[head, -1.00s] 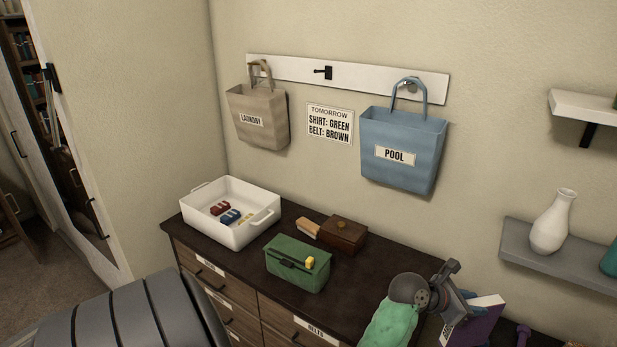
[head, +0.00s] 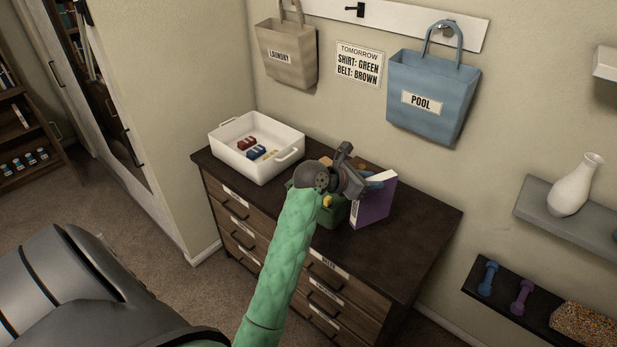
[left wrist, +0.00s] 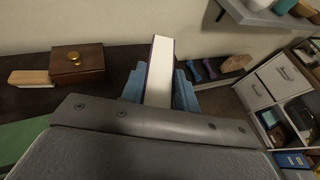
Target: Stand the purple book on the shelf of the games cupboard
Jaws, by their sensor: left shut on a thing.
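My left gripper (head: 370,184) is shut on the purple book (head: 372,206), above or against the dresser top, beside the green box. I cannot tell whether the book touches the dresser. In the left wrist view the book (left wrist: 159,68) stands between the blue fingers (left wrist: 158,92), with its white page edge facing the camera. My right gripper is not in view. No cupboard is marked as the games cupboard. A dark bookcase (head: 18,145) with books and small bottles stands at the far left. A white shelf unit (left wrist: 262,100) shows at the right of the left wrist view.
The dark dresser (head: 415,235) carries a white tray (head: 245,160) with small coloured blocks, a green box (head: 333,214) and a brown wooden box (left wrist: 78,62). A grey shelf with a vase (head: 575,185) and a lower shelf with dumbbells (head: 522,296) are at the right.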

